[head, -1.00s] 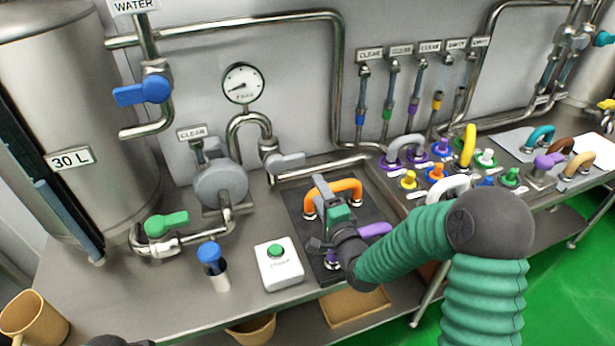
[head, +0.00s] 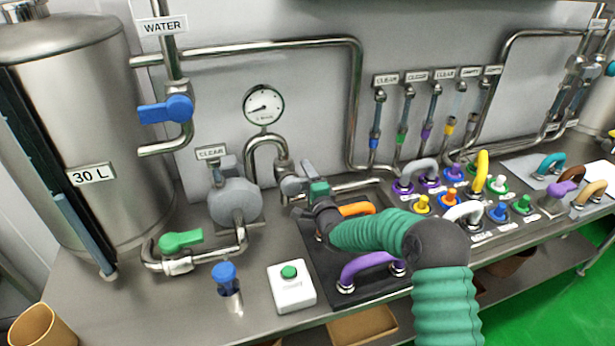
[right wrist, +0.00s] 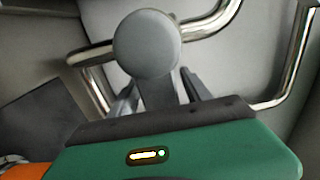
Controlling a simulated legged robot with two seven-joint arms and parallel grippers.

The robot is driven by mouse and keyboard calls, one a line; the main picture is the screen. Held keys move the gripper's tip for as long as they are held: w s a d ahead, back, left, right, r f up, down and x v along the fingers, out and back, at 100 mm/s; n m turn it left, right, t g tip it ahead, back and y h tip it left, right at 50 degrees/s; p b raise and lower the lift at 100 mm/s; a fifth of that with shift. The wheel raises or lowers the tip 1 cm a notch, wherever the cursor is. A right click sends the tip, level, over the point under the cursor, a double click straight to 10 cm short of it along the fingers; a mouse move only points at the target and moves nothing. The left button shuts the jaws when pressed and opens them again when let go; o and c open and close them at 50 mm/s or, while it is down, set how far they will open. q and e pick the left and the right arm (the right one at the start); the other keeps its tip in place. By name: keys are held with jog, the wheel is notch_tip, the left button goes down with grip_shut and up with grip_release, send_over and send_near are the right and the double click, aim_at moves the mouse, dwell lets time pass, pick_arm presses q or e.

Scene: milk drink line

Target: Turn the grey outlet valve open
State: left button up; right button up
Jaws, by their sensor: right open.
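The grey outlet valve (head: 291,186) sits on the steel pipe right of the pump, below the pressure gauge. My right gripper (head: 299,195) is at this valve and partly covers it. In the right wrist view the valve's round grey cap (right wrist: 147,43) is just ahead, with its grey lever running down between the two fingers of my right gripper (right wrist: 160,92). The fingers stand apart on either side of the lever. Contact cannot be made out. My left gripper is not in view.
The grey pump (head: 234,203) stands left of the valve, the gauge (head: 263,105) above it. An orange handle (head: 357,208) and a purple handle (head: 372,264) are close to my right arm. A white box with a green button (head: 291,287) is in front.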

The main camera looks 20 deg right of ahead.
jog(key=shift+a, duration=0.2)
jog(key=shift+c, duration=0.3)
jog(key=shift+d+f, duration=0.1)
jog(key=shift+d, duration=0.4)
jog(key=c, duration=1)
grip_shut()
jog(key=shift+a, duration=0.15)
jog(key=shift+s+f, duration=0.1)
jog(key=shift+f, duration=0.1)
